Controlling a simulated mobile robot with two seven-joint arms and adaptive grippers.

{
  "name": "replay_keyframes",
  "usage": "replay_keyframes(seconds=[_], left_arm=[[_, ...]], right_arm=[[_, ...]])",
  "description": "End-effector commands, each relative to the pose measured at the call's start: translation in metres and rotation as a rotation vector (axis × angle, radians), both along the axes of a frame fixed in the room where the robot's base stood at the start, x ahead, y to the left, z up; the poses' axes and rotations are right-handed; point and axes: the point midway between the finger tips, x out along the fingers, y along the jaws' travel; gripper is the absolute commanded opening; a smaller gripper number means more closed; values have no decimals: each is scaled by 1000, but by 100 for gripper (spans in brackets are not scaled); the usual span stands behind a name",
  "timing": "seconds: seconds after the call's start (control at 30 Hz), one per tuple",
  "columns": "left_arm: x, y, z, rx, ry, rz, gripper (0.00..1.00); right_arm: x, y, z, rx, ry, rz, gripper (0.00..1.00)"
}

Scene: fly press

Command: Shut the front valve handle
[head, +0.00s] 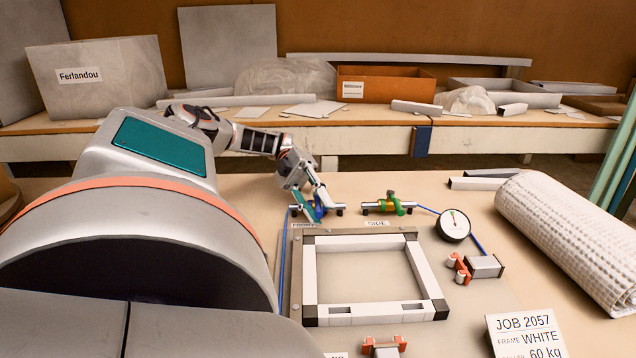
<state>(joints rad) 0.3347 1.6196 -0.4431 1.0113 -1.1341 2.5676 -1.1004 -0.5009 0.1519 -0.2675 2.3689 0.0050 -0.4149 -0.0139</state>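The front valve (338,209) is a small inline valve with a blue part, at the far left corner of the white frame. A label partly readable as "FRONT" (305,225) lies just in front of it. My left gripper (312,207) reaches down onto this valve from behind and hides much of its handle. The fingertips are at or touching the blue part; the picture is too small to tell whether they are closed on it. The side valve (388,204), with a green part, stands to the right behind its "SIDE" label (377,223). My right gripper is not in view.
A white frame (309,275) lies on the table, with a round gauge (453,224) and a red-ended clamp (484,266) to its right. Blue hoses run near the valves. A textured white roll (570,240) and a job card (524,337) are at right.

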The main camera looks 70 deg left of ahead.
Motion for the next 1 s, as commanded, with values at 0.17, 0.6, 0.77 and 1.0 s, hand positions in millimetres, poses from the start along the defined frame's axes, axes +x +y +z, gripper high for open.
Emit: replay_keyframes(seconds=[0.17,0.6,0.77,1.0], left_arm=[[0,0,1,0,1,-1,28],[1,0,68,2,-4,0,28],[0,0,89,0,-4,0,28],[0,0,101,0,0,1,28]], right_arm=[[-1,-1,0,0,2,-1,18],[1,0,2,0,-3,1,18],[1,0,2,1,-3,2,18],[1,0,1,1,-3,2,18]])
